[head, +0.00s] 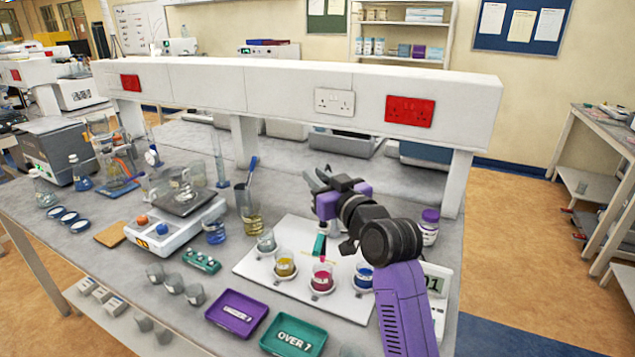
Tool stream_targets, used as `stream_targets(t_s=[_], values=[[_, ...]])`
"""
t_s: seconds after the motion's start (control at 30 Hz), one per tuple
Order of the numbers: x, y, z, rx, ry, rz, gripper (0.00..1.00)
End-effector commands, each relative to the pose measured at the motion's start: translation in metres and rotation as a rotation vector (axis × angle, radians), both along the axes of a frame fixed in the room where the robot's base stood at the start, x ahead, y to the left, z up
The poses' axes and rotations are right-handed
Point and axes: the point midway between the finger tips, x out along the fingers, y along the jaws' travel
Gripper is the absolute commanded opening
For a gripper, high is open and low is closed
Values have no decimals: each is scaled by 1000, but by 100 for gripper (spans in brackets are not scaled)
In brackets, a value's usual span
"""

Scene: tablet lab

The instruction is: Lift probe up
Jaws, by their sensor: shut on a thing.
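The probe (319,244) is a slim upright piece with a teal-green body. Its thin lower end is just above or inside the beaker of pink liquid (322,278); I cannot tell which. Beakers of yellow liquid (285,264) and blue liquid (364,276) stand on either side of the pink one, on a white board (251,268).
A purple tray (222,325) and a teal tray marked OVER 7 (275,341) lie at the front. A purple-capped bottle (429,227) and a meter (437,281) stand right. A white shelf beam (290,95) spans behind my gripper. Glassware crowds the left.

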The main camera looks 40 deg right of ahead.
Motion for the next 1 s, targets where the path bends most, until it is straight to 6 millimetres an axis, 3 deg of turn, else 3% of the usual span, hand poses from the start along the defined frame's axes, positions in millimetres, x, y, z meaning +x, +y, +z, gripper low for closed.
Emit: stream_targets(t_s=[0.3, 0.33, 0.43, 0.77, 1.0], values=[[-1, 0, 8, -4, -12, -2, 0], [-1, 0, 9, -4, -13, -2, 22], [-1, 0, 8, -3, -12, -2, 40], [-2, 0, 5, -2, -7, -1, 40], [-29, 8, 3, -3, -7, -2, 40]])
